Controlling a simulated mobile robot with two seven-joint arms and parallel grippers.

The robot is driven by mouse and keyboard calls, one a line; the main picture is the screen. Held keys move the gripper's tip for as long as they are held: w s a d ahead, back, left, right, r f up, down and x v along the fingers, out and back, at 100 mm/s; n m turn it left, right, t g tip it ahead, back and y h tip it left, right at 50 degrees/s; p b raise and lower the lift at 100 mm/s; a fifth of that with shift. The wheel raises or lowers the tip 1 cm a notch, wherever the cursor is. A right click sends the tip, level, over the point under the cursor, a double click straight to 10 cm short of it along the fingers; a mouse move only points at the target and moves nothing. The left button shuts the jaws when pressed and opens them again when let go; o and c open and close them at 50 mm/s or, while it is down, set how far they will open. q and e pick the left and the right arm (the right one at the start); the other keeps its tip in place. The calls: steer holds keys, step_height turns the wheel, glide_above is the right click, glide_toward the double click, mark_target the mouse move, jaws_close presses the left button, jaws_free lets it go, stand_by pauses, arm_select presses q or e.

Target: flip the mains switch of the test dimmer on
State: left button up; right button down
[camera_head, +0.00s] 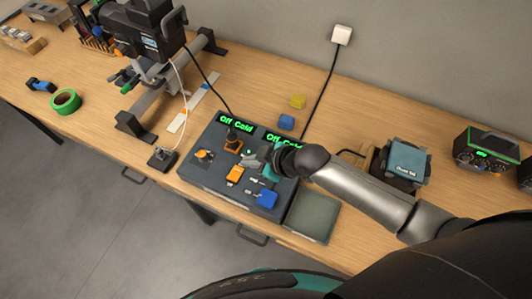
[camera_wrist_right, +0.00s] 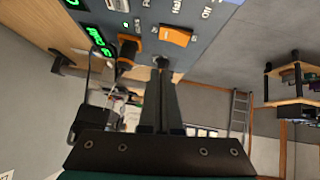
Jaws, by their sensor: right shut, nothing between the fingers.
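The test dimmer (camera_head: 215,180) is a dark box with controls on its top and two green displays reading "Off Cold". An orange rocker switch (camera_head: 235,175) sits on its panel and also shows in the wrist view (camera_wrist_right: 177,35); its label is too small to identify it surely as the mains switch. My right gripper (camera_head: 250,159) is shut and empty over the panel. In the wrist view its fingertips (camera_wrist_right: 161,63) point at the panel, close beside the rocker; contact cannot be told. The gripper hides part of the panel and the right display. My left gripper is not in view.
A blue block (camera_head: 267,198) is on the panel's front right corner. A black-and-orange plug (camera_wrist_right: 127,50) stands near the fingers. A dark square pad (camera_head: 312,217) lies right of the dimmer. Small blue (camera_head: 286,122) and yellow (camera_head: 297,102) blocks lie behind. Cables run behind it.

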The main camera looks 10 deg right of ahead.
steer(key=shift+w+d+v, duration=0.1)
steer(key=shift+w+v, duration=0.05)
steer(key=shift+v, duration=0.85)
steer(key=shift+w+d+v, duration=0.1)
steer(key=shift+v, duration=0.85)
steer(key=shift+w+d+v, duration=0.1)
steer(key=shift+w+v, duration=0.05)
steer(key=shift+v, duration=0.85)
